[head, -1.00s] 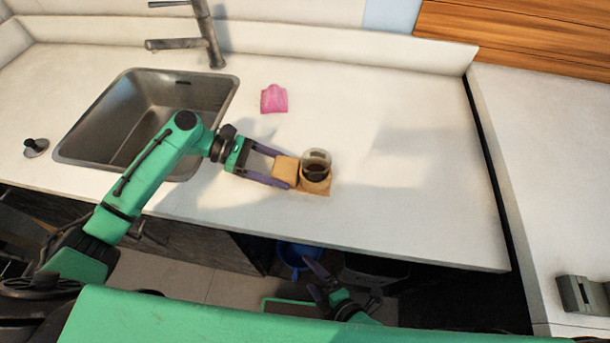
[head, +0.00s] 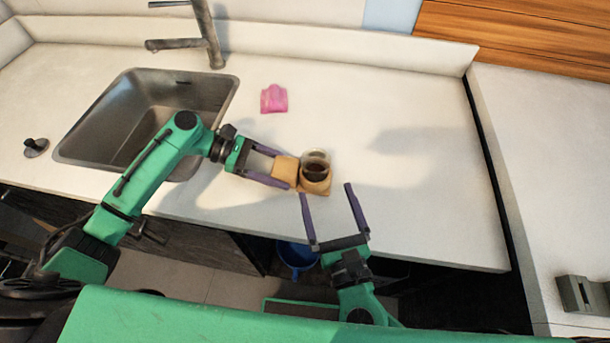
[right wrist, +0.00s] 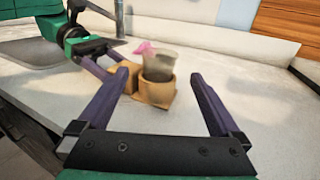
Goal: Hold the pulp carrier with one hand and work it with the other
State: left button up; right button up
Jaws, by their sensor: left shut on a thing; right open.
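The tan pulp carrier (head: 325,188) sits on the counter, with a clear cup of dark drink (head: 316,164) standing in its right part. My left gripper (head: 281,171) is shut on the carrier's block-like left part. My right gripper (head: 328,190) is open and empty, just in front of the carrier at the counter's front edge, its fingers pointing toward it. In the right wrist view the carrier (right wrist: 154,97) and the cup (right wrist: 159,66) show ahead between the open fingers, apart from them.
A steel sink (head: 110,125) with a faucet (head: 212,45) lies at left. A pink item (head: 274,98) lies behind the carrier. The counter right of the carrier (head: 420,180) is clear. A blue bucket (head: 297,262) is below the front edge.

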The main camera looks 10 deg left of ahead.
aim_at(319, 174)
jog(key=x, duration=0.9)
jog(key=shift+w+a, duration=0.1)
jog(key=shift+w, duration=0.05)
jog(key=c, duration=1)
jog(key=shift+r, duration=3.75)
jog(key=shift+c, duration=0.2)
